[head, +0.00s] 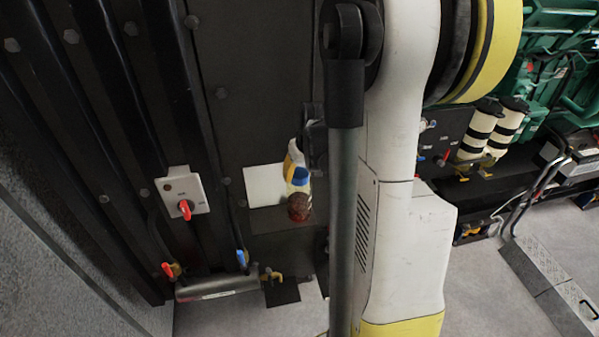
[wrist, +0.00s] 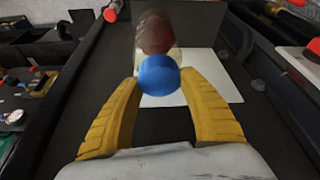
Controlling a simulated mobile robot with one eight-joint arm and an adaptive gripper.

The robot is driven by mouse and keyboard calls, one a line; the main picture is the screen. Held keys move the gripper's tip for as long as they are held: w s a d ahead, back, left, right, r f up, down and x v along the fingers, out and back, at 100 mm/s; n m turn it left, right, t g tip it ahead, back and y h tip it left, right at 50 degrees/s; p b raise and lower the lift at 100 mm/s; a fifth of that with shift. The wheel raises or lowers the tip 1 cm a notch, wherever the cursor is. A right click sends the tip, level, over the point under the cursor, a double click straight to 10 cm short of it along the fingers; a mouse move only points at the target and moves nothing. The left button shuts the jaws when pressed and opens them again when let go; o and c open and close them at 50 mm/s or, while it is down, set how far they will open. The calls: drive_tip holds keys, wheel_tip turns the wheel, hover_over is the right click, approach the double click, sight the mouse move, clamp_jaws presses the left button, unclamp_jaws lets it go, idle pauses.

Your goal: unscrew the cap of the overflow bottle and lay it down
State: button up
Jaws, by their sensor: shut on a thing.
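The overflow bottle (head: 299,206) has a brown lower part and a pale upper part. In the wrist view the bottle (wrist: 155,33) shows beyond the cap. The blue cap (head: 300,176) sits at the bottle's top, in line with it; I cannot tell whether it is still threaded on. In the wrist view the round blue cap (wrist: 158,75) is between the tips of my gripper's yellow fingers (wrist: 160,82). My gripper (head: 293,163) is shut on the cap. In the head view my arm hides part of the gripper.
A white sheet (head: 262,184) lies behind the bottle, with a dark panel around it. A grey box with a red switch (head: 184,205) is to the left. A metal cylinder with valves (head: 212,287) is below left. Green machinery (head: 560,75) stands at the right.

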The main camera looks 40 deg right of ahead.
drive_tip(key=shift+d+n+y+b, duration=0.1)
drive_tip(key=shift+n+y+b, duration=0.3)
drive_tip(key=shift+n, duration=0.6)
drive_tip(key=shift+r+n+y, duration=0.1)
drive_tip(key=shift+n+y, duration=0.4)
drive_tip(key=shift+n, duration=0.8)
drive_tip(key=n+y+b, duration=0.1)
drive_tip(key=n, duration=0.2)
drive_tip(key=shift+b, duration=0.3)
drive_tip(key=shift+n+y, duration=0.4)
drive_tip(key=shift+n, duration=0.4)
drive_tip(key=shift+w+n+g+y+b, duration=0.1)
drive_tip(key=shift+n+g+y+b, duration=0.4)
drive_tip(key=shift+n, duration=0.5)
drive_tip(key=n, duration=0.2)
drive_tip(key=shift+n+b, duration=0.3)
